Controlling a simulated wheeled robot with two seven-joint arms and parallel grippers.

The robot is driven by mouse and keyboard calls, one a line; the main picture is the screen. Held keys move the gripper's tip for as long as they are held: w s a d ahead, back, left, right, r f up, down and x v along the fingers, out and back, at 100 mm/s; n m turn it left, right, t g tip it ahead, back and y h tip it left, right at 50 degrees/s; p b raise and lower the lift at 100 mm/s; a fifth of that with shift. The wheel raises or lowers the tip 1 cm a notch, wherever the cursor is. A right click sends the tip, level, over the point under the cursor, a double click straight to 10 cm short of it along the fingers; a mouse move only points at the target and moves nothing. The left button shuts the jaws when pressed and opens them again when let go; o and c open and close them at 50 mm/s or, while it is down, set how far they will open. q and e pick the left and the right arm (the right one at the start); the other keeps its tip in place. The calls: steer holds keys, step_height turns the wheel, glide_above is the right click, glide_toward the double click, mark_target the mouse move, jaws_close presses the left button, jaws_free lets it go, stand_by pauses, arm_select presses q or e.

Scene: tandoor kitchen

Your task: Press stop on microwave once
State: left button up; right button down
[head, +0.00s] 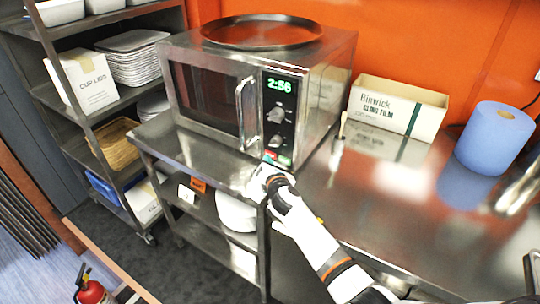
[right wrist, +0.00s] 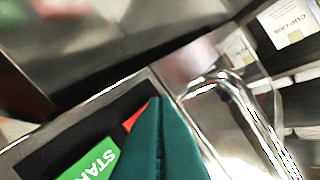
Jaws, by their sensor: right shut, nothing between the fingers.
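The steel microwave (head: 215,95) stands on the counter with its door shut, and its display (head: 281,85) reads about 2:56. Its black control panel (head: 279,112) has two knobs below the display. My right gripper (head: 269,160) is at the lower end of the panel and hides part of the buttons there. In the right wrist view the teal fingers (right wrist: 160,105) are shut and empty. Their tips overlap the red stop button (right wrist: 137,114), which is partly hidden. I cannot tell whether they touch it. The green START button (right wrist: 88,163) is beside it. My left gripper is not in view.
The door handle (head: 246,113) stands out just left of the panel and also shows in the right wrist view (right wrist: 240,95). A round tray (head: 262,31) lies on top of the microwave. A cling film box (head: 397,107) and blue roll (head: 495,138) stand right on the counter.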

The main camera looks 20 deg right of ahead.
steer(key=shift+w+d, duration=0.25)
steer(key=shift+d, duration=0.05)
stand_by(0.7)
steer(key=shift+a, duration=0.1)
steer(key=shift+s+a, duration=0.5)
steer(key=shift+s+a+p, duration=0.2)
steer(key=shift+s+a, duration=0.6)
steer(key=shift+a, duration=0.2)
steer(key=shift+s+a+p, duration=0.2)
steer(key=shift+s+a, duration=0.55)
steer(key=shift+a, duration=0.25)
